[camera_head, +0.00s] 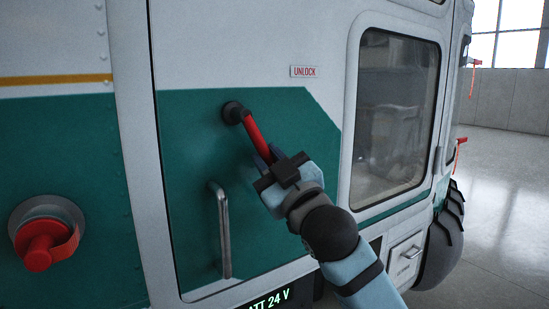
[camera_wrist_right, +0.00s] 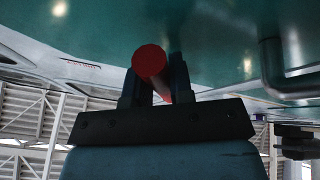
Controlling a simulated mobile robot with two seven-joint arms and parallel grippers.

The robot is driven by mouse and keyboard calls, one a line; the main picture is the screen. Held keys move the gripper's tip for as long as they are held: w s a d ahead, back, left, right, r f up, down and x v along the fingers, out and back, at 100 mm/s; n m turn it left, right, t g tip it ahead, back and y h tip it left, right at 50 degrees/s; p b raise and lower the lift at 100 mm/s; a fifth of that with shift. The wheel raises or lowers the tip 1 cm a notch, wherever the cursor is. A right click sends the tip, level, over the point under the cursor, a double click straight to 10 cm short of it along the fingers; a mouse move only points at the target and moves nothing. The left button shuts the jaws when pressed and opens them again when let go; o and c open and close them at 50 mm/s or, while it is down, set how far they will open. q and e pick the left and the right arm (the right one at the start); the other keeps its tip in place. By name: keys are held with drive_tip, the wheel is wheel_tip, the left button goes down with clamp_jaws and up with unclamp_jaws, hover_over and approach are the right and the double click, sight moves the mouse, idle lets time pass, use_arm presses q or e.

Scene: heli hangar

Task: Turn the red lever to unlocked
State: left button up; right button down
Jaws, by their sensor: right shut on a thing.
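The red lever (camera_head: 254,133) is mounted on the green and white door by a black round hub (camera_head: 233,112). It points down and to the right from the hub. An UNLOCK label (camera_head: 304,71) sits higher on the door, up and to the right of the hub. My right gripper (camera_head: 268,158) is shut on the lever's lower end. In the right wrist view the lever's round red end (camera_wrist_right: 151,62) shows between the two dark fingers (camera_wrist_right: 153,85). My left gripper is not in view.
A metal grab handle (camera_head: 223,232) stands upright on the door, left of my right gripper. A red plug with a strap (camera_head: 42,245) is at the far left. A window (camera_head: 396,115) is on the right. Open hangar floor (camera_head: 505,190) lies at the far right.

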drive_tip(key=shift+s+a+m, duration=0.15)
drive_tip(key=shift+a+m, duration=0.05)
drive_tip(key=shift+m, duration=0.4)
drive_tip(key=shift+h, duration=0.3)
drive_tip(key=c, duration=1)
unclamp_jaws()
drive_tip(key=shift+a+f, duration=0.1)
drive_tip(key=shift+c, duration=0.2)
drive_tip(key=b+v, duration=0.3)
drive_tip(key=v, duration=1)
drive_tip(key=shift+s+f, duration=0.25)
drive_tip(key=shift+f, duration=0.1)
drive_tip(key=shift+f, duration=0.1)
